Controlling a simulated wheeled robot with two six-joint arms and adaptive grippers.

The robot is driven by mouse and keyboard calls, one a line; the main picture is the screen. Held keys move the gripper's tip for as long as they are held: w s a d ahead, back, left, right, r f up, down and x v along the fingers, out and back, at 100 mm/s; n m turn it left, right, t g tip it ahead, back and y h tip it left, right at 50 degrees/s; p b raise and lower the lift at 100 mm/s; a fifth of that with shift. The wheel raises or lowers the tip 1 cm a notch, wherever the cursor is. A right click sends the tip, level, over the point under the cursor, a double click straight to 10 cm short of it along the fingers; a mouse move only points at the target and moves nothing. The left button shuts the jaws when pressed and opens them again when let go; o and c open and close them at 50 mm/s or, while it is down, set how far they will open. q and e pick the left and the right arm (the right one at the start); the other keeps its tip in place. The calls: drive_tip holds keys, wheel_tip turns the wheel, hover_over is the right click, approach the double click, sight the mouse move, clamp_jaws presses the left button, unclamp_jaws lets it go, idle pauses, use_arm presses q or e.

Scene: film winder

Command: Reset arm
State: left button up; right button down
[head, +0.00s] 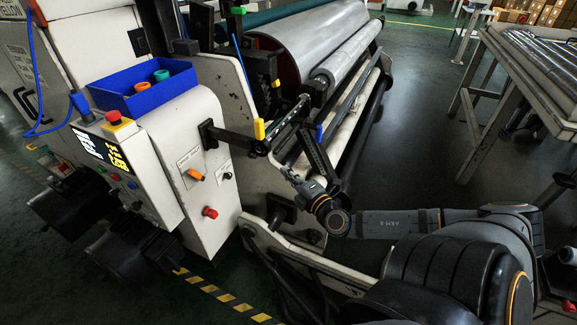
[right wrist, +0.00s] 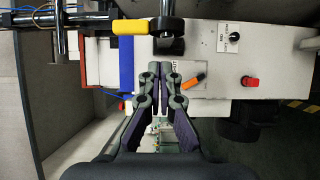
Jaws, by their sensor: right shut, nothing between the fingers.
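My right arm comes in from the right in the head view, and its gripper (head: 287,173) reaches toward the film winder's front side. In the right wrist view the gripper (right wrist: 163,70) has its fingers together, with nothing held. A yellow handle (head: 259,129) on a black bracket is up and left of the gripper. It shows above the fingertips in the right wrist view (right wrist: 130,27). The orange switch (head: 196,175) is on the white panel to the left; in the right wrist view it (right wrist: 193,79) appears just right of the fingers. My left gripper is not in view.
The winder's large silver roll (head: 315,50) is behind the gripper. A red knob (head: 210,212), a blue bin (head: 145,92) with small coloured rings, and a red-topped button (head: 113,116) are left. A roller table (head: 535,70) stands right. Dark floor (head: 425,140) between is clear.

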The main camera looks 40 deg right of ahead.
idle(0.3)
drive_tip(key=s+d+f+m+g+h+p, duration=0.1)
drive_tip(key=s+d+f+m+g+h, duration=0.25)
drive_tip(key=d+f, duration=0.45)
drive_tip(key=s+d+f+m+g+h+p, duration=0.1)
drive_tip(key=s+d+f+m+g+h, duration=0.2)
drive_tip(key=d+f, duration=0.5)
drive_tip(key=s+f+m+g+y+p, duration=0.1)
drive_tip(key=s+f+m+g+p, duration=0.2)
drive_tip(key=s+f, duration=0.8)
drive_tip(key=s+a+f+m+g+y, duration=0.2)
drive_tip(key=s+a+f+g, duration=0.1)
drive_tip(key=s+a+f, duration=0.4)
drive_tip(key=s+a+f+m+g+y, duration=0.1)
drive_tip(key=s+a+f+m+g, duration=0.1)
drive_tip(key=s+a+f, duration=0.45)
drive_tip(key=s+a+f+m+g+y, duration=0.1)
drive_tip(key=s+a+f, duration=0.3)
drive_tip(key=a, duration=0.3)
drive_tip(key=s+a+f+m+g+y+p, duration=0.1)
drive_tip(key=s+a+f+m+y, duration=0.1)
drive_tip(key=a, duration=0.5)
wheel_tip(320, 180, down, 2)
drive_tip(key=shift+s+a+f, duration=0.25)
drive_tip(key=shift+s+a, duration=0.1)
drive_tip(key=shift+s, duration=0.55)
drive_tip(key=shift+y, duration=0.25)
